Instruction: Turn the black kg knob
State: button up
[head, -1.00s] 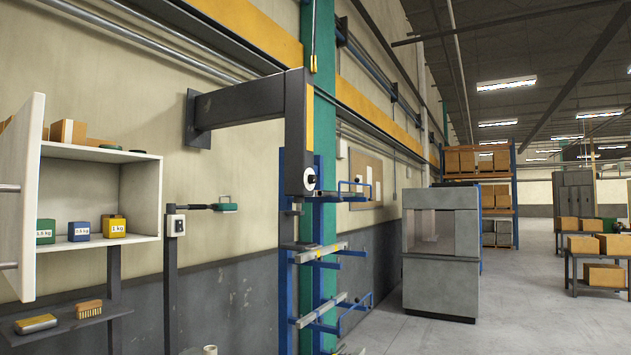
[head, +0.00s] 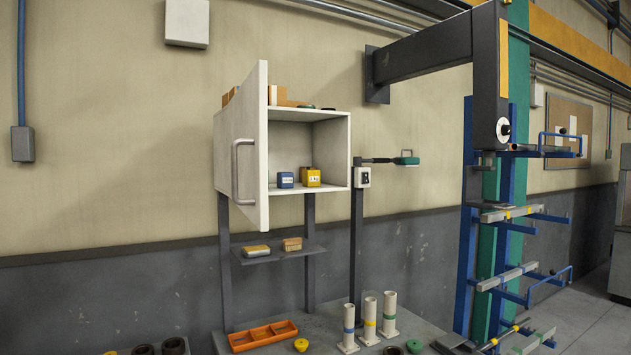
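A small black knob (head: 506,130) sits on a round white dial on the lower end of the dark press head (head: 488,75), at the upper right of the head view. Any kg marking on the dial is too small to read. The press head hangs from a dark wall arm (head: 425,52) in front of a blue and green rack. My gripper is not in view.
An open white cabinet (head: 332,155) holds a blue block (head: 285,180) and a yellow block (head: 311,178). Its door (head: 258,145) sticks out. Below stand several white tubes (head: 370,318) and an orange tray (head: 262,338). A green-ended lever (head: 407,159) projects beside the cabinet.

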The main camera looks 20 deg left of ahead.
aim_at(506, 129)
jog(key=i+l+u, duration=0.2)
jog(key=i+l, duration=0.5)
jog(key=i+l+u, duration=0.15)
jog(key=i+l, duration=0.5)
jog(key=l, duration=0.1)
